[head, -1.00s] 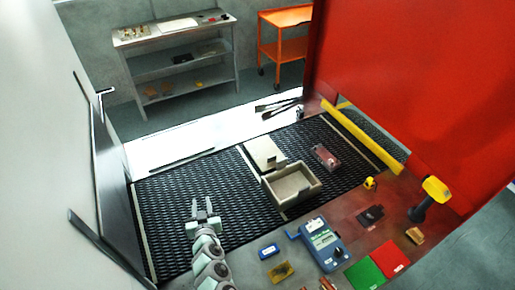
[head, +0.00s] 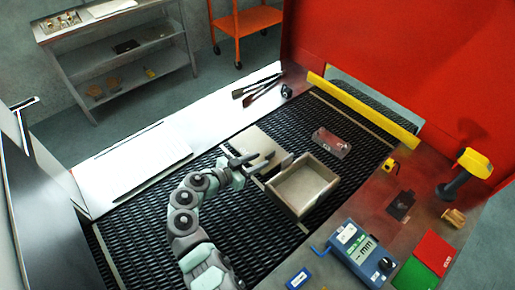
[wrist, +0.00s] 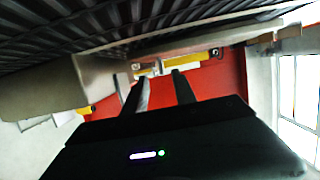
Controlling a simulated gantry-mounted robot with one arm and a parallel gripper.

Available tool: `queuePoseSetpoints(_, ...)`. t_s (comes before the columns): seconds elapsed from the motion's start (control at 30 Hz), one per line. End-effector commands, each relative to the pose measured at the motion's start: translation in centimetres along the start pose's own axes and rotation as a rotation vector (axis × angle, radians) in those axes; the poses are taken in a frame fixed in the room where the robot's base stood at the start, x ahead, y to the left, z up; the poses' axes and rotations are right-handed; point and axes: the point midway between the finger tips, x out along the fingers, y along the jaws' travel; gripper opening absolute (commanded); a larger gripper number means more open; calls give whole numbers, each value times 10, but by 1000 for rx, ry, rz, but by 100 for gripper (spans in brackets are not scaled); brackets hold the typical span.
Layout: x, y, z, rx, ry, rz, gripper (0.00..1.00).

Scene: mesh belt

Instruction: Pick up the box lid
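The box lid (head: 250,143), a flat beige plate, lies on the black mesh belt at the upper left of the open beige box (head: 327,181). My gripper (head: 262,160) is low over the belt at the lid's near side, between the lid and the box. It partly covers the lid, and I cannot tell if it touches it. In the wrist view, my gripper (wrist: 150,74) has its two dark fingers apart with nothing seen held between them. That view is upside down, with the box wall (wrist: 45,88) at left and a thin beige edge, likely the lid (wrist: 205,36), at right.
A reddish clear case (head: 331,142) lies on the belt beyond the box. A yellow rail (head: 362,108) and red wall stand at the far side. A blue meter (head: 358,250) and other tools lie on the near bench. The belt at left is clear.

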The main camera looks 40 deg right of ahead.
Motion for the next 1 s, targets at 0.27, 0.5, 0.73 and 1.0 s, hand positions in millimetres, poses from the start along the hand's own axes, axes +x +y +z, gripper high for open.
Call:
queuePoseSetpoints(0.27,30,1,-5,-3,-1,2,33)
queuePoseSetpoints(0.5,58,-1,-8,-1,0,0,33)
queuePoseSetpoints(0.73,66,-2,-5,-3,-1,-4,33)
queuePoseSetpoints(1.0,65,-2,-5,-3,-1,-5,22)
